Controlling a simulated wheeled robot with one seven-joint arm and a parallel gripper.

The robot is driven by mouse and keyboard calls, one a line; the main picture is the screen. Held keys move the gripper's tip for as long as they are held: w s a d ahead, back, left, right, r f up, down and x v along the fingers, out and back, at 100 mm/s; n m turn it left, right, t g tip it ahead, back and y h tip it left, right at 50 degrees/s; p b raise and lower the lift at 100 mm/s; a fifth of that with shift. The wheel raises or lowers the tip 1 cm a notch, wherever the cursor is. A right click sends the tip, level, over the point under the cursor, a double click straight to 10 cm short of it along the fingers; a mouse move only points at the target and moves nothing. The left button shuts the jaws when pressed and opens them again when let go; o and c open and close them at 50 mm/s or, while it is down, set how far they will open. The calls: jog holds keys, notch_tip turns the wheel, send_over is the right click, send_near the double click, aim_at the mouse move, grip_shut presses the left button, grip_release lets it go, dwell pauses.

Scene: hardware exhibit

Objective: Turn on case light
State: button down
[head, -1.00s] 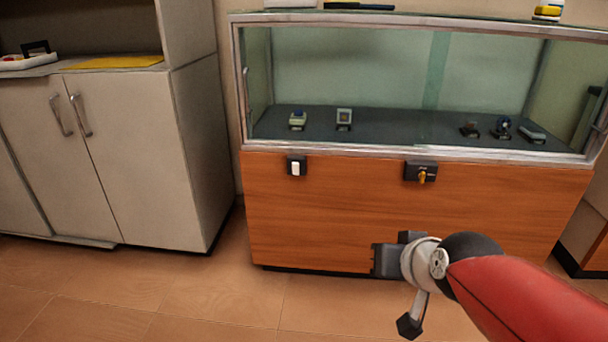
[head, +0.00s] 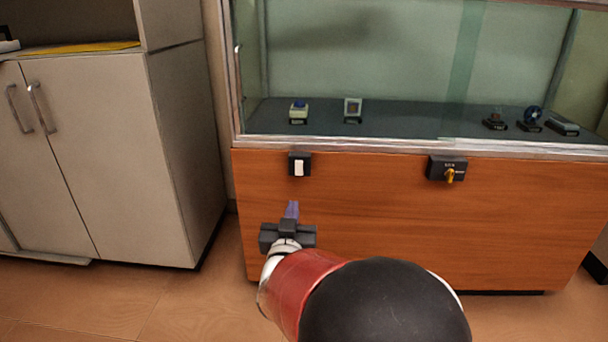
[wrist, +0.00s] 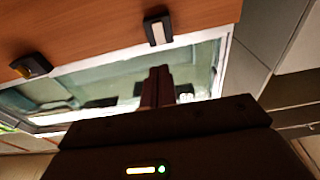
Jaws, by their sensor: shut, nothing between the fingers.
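The display case (head: 420,220) has a wooden front panel under a glass top. A black switch box with a white rocker (head: 299,168) sits on the panel's upper left; it also shows in the wrist view (wrist: 157,32). A second black box with a yellow key-like knob (head: 449,174) is mounted further right, and it also shows in the wrist view (wrist: 32,66). My gripper (head: 291,210) is shut and empty, below the white rocker and apart from it in the head view. In the wrist view the closed fingers (wrist: 160,85) point toward the rocker, with a gap between.
Small exhibits, such as a small framed item (head: 352,108), stand on the dark shelf behind glass. A pale cabinet (head: 110,150) with two handles stands to the left. The wooden front around the switch is clear, and the floor (head: 170,305) before it is open.

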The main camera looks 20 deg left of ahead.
aim_at(299, 165)
dwell(0.3)
jog(key=x, duration=1.3)
jog(key=shift+w+b, duration=0.3)
jog(key=shift+w, duration=0.05)
jog(key=shift+w+r, duration=0.1)
jog(key=shift+w, duration=0.05)
jog(key=shift+w+r+h+p, duration=0.25)
jog(key=shift+r+p, duration=0.3)
jog(key=shift+p, duration=0.45)
jog(key=shift+s+f, duration=0.1)
jog(key=shift+f, duration=0.25)
